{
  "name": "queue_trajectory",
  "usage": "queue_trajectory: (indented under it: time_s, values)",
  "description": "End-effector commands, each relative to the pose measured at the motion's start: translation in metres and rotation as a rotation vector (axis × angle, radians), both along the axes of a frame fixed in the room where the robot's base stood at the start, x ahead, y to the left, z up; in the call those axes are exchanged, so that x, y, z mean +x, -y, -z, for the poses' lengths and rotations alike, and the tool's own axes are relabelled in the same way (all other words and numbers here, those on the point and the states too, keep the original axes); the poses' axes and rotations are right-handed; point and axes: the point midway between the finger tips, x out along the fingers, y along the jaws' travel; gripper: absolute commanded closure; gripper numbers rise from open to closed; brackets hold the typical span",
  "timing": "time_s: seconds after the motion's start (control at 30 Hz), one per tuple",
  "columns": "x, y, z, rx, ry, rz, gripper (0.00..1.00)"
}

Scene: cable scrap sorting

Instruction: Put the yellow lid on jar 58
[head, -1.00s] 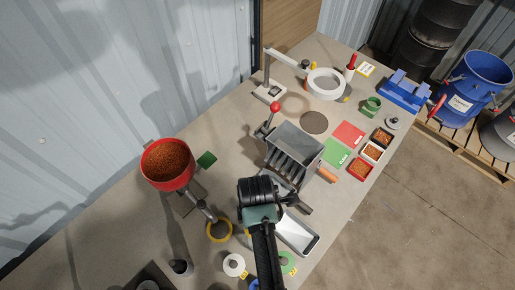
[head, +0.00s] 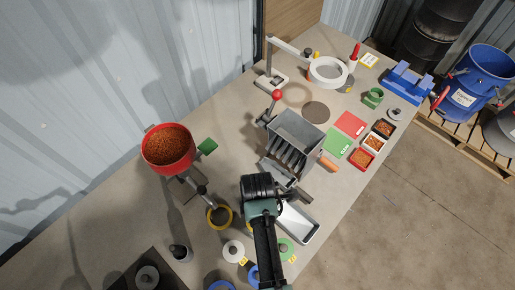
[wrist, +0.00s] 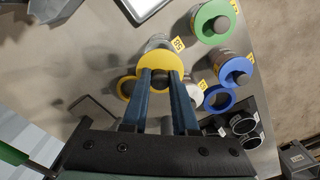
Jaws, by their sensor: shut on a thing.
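In the wrist view, my gripper (wrist: 161,76) is shut on the yellow lid (wrist: 160,63), a flat round disc with a dark knob between the fingertips. A clear jar (wrist: 157,42) shows just past the lid's far edge, partly covered by it. A yellow tag (wrist: 179,43) beside that jar seems to read 58, but it is small and turned. I cannot tell whether the lid touches the jar. In the head view, my arm hides the lid and the fingertips.
A green-lidded jar (wrist: 210,22), a blue ring (wrist: 219,98) and a white lid (wrist: 193,92) are close by. A yellow ring (head: 219,216) lies below the red hopper (head: 168,148). A metal splitter box (head: 296,135) and a white tray (head: 298,224) stand near my arm.

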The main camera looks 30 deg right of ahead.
Motion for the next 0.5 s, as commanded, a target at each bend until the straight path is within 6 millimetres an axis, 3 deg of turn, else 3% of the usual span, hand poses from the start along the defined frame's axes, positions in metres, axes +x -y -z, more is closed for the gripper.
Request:
queue_trajectory:
  time_s: [0.5]
  values:
    - [0.000, 0.000, 0.043, 0.000, -0.001, 0.000, 1.00]
